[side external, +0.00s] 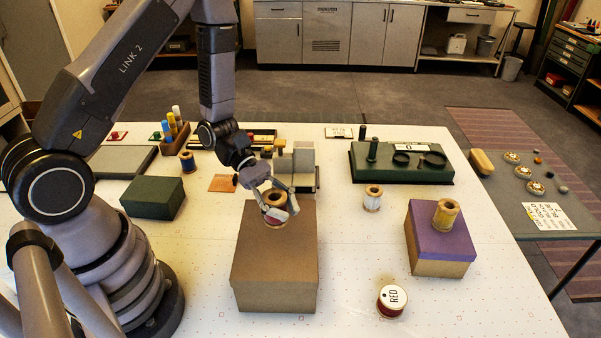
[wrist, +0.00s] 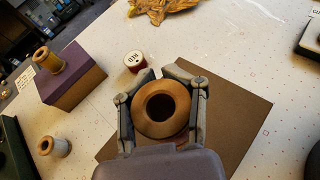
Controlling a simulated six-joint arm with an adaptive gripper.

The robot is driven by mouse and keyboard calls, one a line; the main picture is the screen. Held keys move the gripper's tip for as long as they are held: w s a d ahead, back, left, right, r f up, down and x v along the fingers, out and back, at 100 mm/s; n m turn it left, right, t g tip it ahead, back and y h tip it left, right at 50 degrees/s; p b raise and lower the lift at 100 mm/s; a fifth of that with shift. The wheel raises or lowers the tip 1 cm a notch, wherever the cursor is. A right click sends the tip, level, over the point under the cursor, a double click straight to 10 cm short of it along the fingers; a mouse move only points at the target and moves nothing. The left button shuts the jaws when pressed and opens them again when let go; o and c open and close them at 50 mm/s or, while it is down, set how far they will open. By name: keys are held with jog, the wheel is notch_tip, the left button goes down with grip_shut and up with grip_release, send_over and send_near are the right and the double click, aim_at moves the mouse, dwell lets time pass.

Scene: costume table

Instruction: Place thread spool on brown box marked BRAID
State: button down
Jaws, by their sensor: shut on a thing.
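A wooden thread spool (side external: 275,199) is held between the fingers of my gripper (side external: 277,211) in the side external view. In the wrist view my gripper (wrist: 160,110) is shut around the spool (wrist: 165,88), whose round top and centre hole face the camera. A little reddish thread shows below its rim. The brown box (side external: 276,258) lies under the spool, which is over the rear part of its lid. The lid also shows in the wrist view (wrist: 237,110). I cannot tell whether the spool touches the lid. No BRAID marking is visible on the box.
A purple-topped box (side external: 452,240) with a gold spool (side external: 445,213) stands at right. A white spool (side external: 372,198) and a spool marked RED (side external: 391,301) stand between the boxes. A dark green box (side external: 153,197) is at left. The front of the brown lid is clear.

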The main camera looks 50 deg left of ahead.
jog(key=shift+f, duration=2)
jog(key=shift+f, duration=0.1)
jog(key=c, duration=0.6)
grip_release()
